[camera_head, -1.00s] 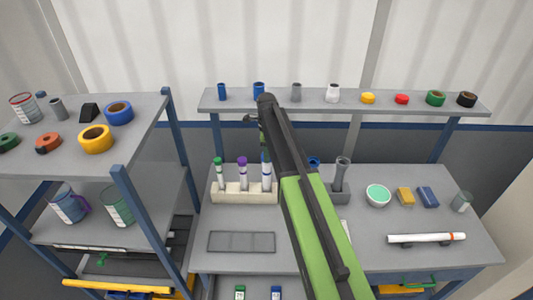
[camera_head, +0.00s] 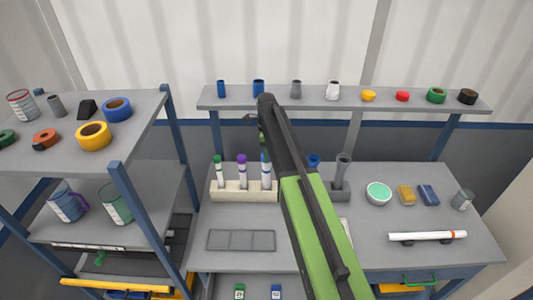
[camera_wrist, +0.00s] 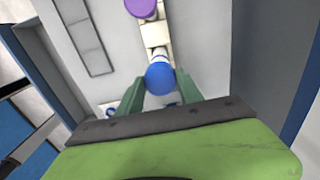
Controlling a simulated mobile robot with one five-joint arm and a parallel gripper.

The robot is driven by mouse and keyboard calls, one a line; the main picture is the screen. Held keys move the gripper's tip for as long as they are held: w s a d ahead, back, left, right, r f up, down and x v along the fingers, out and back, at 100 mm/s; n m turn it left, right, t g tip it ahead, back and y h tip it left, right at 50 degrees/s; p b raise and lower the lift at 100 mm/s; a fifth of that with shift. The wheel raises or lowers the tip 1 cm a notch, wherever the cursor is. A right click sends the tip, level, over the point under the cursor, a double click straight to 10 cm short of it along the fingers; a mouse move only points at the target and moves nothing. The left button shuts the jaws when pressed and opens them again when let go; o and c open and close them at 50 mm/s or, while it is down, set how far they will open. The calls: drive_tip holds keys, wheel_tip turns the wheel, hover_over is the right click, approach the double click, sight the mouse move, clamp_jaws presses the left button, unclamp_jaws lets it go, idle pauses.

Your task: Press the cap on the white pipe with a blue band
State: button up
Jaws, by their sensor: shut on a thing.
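The white pipe with a blue band (camera_head: 266,174) stands upright in the pale rack (camera_head: 232,195), at its right end, partly hidden by my arm. A round blue cap (camera_wrist: 160,78) shows from above between the two green fingers of my gripper (camera_wrist: 160,86). My gripper is shut on this cap, and white pipe shows just beyond it in the wrist view. The cap appears in line with the pipe's top; I cannot tell how far it sits on it. In the head view my arm and wrist hide most of the fingers.
White pipes with a purple top (camera_head: 242,172) and a green top (camera_head: 218,171) stand left in the same rack. A grey holder with a grey pipe (camera_head: 342,170) is to the right. A flat grey tray (camera_head: 241,240) lies in front. A white pipe (camera_head: 427,236) lies at right.

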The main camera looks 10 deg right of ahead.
drive_tip(key=shift+f+b, duration=0.65)
drive_tip(key=shift+b, duration=0.05)
drive_tip(key=o, duration=1.4)
drive_tip(key=o, duration=0.4)
drive_tip(key=shift+r, duration=0.15)
wheel_tip(320, 180, up, 7)
drive_tip(key=p, duration=0.7)
